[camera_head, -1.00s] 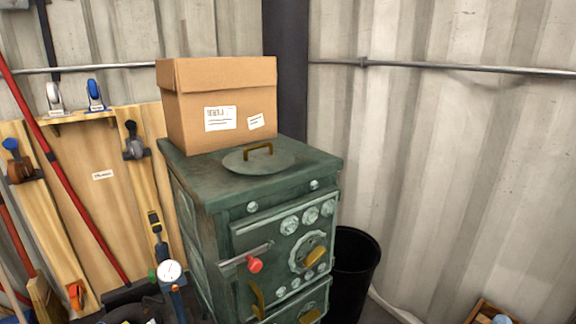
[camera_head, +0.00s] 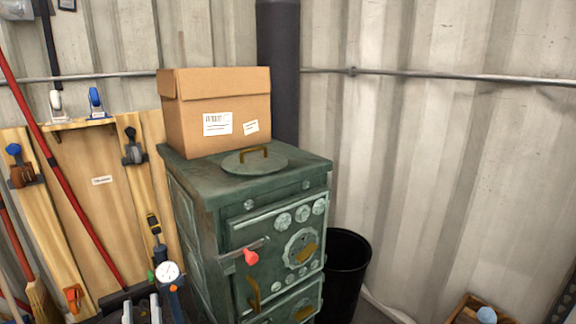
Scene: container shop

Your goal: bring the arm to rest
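My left gripper (camera_head: 142,311) shows at the bottom edge, left of the green stove (camera_head: 195,225). Its two grey fingers point up and stand apart, with nothing seen between them. The rest of this arm is cut off by the frame. My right gripper is not in view. The stove's closed front has a red knob (camera_head: 251,257) and a brass handle.
A cardboard box (camera_head: 190,130) and a round lid (camera_head: 256,164) sit on the stove top. A black bin (camera_head: 345,265) stands to its right. A pressure gauge (camera_head: 167,272) is close to my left gripper. A wooden tool board (camera_head: 100,205) stands behind.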

